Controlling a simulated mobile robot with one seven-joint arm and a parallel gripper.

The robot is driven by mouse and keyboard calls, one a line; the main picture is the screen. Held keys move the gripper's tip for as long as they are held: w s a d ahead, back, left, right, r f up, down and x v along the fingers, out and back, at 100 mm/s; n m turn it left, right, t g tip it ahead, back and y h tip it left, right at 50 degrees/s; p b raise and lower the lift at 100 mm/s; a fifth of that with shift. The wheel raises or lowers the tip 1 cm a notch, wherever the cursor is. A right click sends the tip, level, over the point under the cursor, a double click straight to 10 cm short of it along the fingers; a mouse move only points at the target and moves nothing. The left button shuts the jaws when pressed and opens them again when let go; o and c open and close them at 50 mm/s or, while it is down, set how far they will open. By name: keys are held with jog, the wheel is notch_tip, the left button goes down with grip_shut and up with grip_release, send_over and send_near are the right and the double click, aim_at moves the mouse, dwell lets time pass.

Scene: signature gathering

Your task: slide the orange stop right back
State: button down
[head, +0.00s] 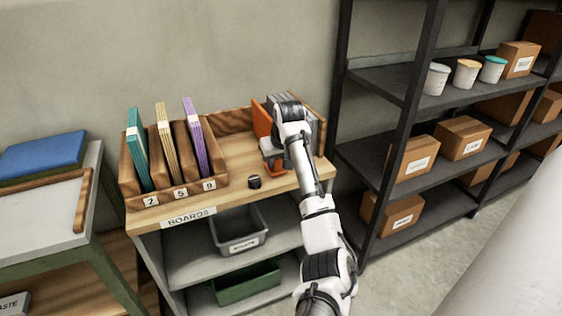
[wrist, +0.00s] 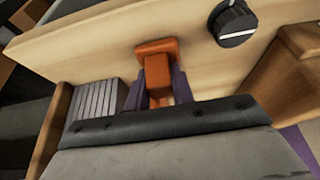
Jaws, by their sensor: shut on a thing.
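The orange stop (head: 262,121) stands upright near the right end of the wooden shelf top, partly hidden behind my arm in the head view. In the wrist view its orange grip (wrist: 157,68) shows between my two dark fingers. My gripper (wrist: 157,86) is shut on that grip, with one finger on each side. In the head view the fingers are largely hidden by my wrist. Grey boards (head: 311,128) stand beside the stop, and their ribbed edges (wrist: 95,100) show at left in the wrist view.
A black knob (head: 254,182) sits on the shelf top's front area; it also shows in the wrist view (wrist: 235,24). A wooden rack (head: 130,184) with teal, tan and purple boards stands at left. A dark shelving unit (head: 381,82) is close on the right.

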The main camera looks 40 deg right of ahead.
jog(key=shift+a+r, duration=0.1)
jog(key=c, duration=1.2)
grip_release()
jog(key=b+v, duration=0.1)
jog(key=v, duration=1.2)
jog(key=shift+s+r, duration=0.2)
jog(key=shift+r, duration=0.1)
jog(key=shift+f, duration=0.1)
